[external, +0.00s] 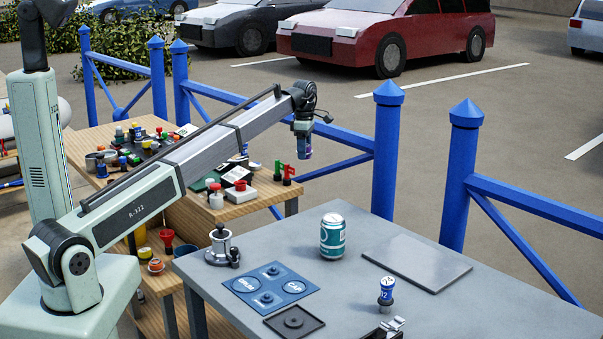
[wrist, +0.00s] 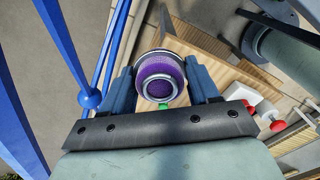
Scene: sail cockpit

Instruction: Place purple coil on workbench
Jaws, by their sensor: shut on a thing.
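The purple coil (wrist: 160,78) is a short round piece with a purple middle and pale metal rims. It sits between the two blue fingers of my gripper (wrist: 162,85) in the wrist view. My gripper is shut on it and holds it in the air. In the external view my gripper (external: 303,140) hangs at the end of the outstretched arm, and a bit of purple shows at its tip. The grey-topped workbench (external: 340,283) stands at the front right. In the picture, my gripper appears above and behind its far edge, near the wooden table.
On the grey top stand a teal can (external: 333,237), a metal pot-like piece (external: 221,243), a blue mat (external: 270,287), a black tray (external: 294,322), a flat grey plate (external: 417,262) and a blue-white piece (external: 386,290). A cluttered wooden table (external: 190,205) and blue railings (external: 388,150) lie behind.

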